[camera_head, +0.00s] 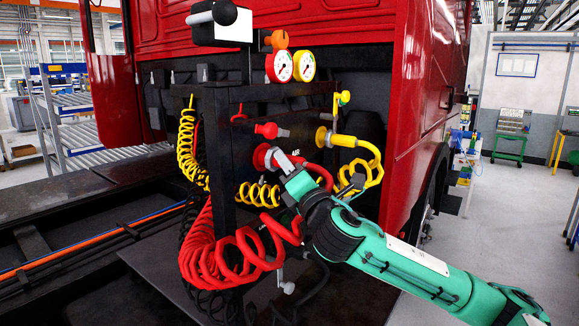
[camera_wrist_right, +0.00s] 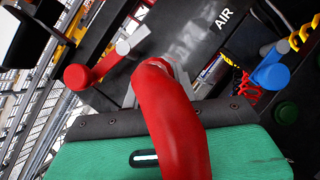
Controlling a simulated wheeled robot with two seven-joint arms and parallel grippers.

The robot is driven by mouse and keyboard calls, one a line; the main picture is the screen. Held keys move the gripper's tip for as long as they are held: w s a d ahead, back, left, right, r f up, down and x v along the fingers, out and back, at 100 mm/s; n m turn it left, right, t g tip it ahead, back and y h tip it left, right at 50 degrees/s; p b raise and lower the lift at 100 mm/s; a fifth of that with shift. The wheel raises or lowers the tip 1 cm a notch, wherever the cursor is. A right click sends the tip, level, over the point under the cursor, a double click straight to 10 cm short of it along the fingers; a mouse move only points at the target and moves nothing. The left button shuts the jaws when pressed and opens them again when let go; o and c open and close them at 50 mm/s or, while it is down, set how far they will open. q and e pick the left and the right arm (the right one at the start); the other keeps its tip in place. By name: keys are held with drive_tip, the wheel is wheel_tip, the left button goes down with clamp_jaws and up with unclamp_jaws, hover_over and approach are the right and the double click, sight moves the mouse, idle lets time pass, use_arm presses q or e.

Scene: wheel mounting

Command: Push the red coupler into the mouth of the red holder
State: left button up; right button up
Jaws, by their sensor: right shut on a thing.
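The red holder (camera_head: 261,156) is a round red fitting on the dark panel, left of the yellow fitting. My right gripper (camera_head: 283,164) is right in front of it, with its fingers shut on the red coupler. In the right wrist view the red coupler (camera_wrist_right: 172,115) runs large and curved between the fingers (camera_wrist_right: 155,85) toward the panel. The coupler's front end is hidden there, and the fingers cover most of it in the head view. I cannot tell how far its end is inside the holder's mouth. My left gripper is not in view.
A red-handled valve (camera_head: 268,130) sits just above the holder. A yellow coupler (camera_head: 342,140) with its coiled hose is on the right. Red coiled hose (camera_head: 225,260) hangs below. Two gauges (camera_head: 290,67) are above. The red truck cab (camera_head: 425,90) stands close on the right.

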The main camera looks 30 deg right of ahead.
drive_tip(key=shift+r, duration=0.15)
drive_tip(key=o, duration=0.9)
drive_tip(key=shift+c, duration=0.2)
drive_tip(key=shift+o, duration=1.4)
drive_tip(key=shift+w+a, duration=0.2)
drive_tip(key=shift+s+f, duration=0.2)
drive_tip(key=shift+f, duration=0.05)
drive_tip(key=b+v, duration=1.3)
drive_tip(key=b, duration=0.3)
drive_tip(key=shift+s, duration=0.15)
